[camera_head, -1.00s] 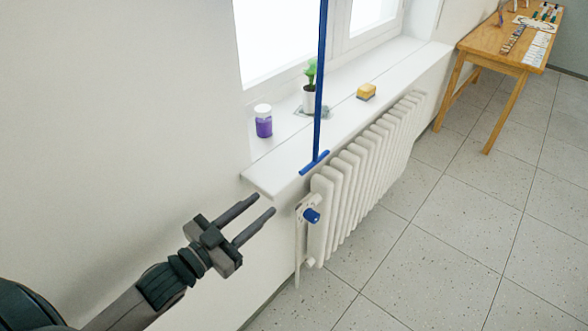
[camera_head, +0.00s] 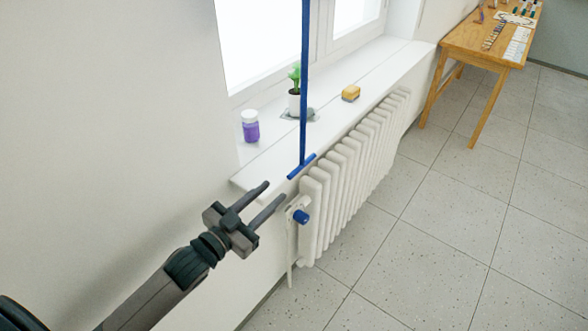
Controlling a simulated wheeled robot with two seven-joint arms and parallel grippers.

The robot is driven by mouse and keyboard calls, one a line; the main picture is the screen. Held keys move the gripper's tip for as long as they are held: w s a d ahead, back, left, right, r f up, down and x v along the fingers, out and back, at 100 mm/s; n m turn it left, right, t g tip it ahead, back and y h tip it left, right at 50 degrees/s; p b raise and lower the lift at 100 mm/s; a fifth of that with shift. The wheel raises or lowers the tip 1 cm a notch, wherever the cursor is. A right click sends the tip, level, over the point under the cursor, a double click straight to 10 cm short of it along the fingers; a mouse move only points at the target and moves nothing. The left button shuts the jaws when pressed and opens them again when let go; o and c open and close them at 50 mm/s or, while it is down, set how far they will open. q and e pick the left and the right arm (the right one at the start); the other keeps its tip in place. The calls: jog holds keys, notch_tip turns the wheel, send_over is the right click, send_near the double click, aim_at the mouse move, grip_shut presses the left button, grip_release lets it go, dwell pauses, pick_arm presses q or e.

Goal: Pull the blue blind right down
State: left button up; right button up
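A blue strap (camera_head: 304,85) hangs down in front of the window and ends in a short blue crossbar handle (camera_head: 301,166). The handle hangs by the front edge of the sill, above the near end of the radiator. The blind's main body is not in view; only the strap and handle show. My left gripper (camera_head: 275,194) is open and empty, its two fingers apart and pointing at the handle from below left, with a small gap between. My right gripper is not in view.
The white sill (camera_head: 262,168) bears a purple jar (camera_head: 250,130), a potted plant (camera_head: 295,92) and a yellow sponge (camera_head: 351,93). Below is a white radiator (camera_head: 345,170) with a blue valve knob (camera_head: 301,217). A wooden table (camera_head: 470,40) stands at the back right. The floor on the right is clear.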

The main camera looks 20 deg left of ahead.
aim_at(294, 171)
pick_arm(q)
jog(key=p+x, duration=0.2)
jog(key=x, duration=0.8)
jog(key=shift+w+p, duration=0.1)
jog(key=shift+p, duration=0.25)
jog(key=shift+c, duration=0.3)
jog(key=shift+f, duration=0.1)
grip_shut()
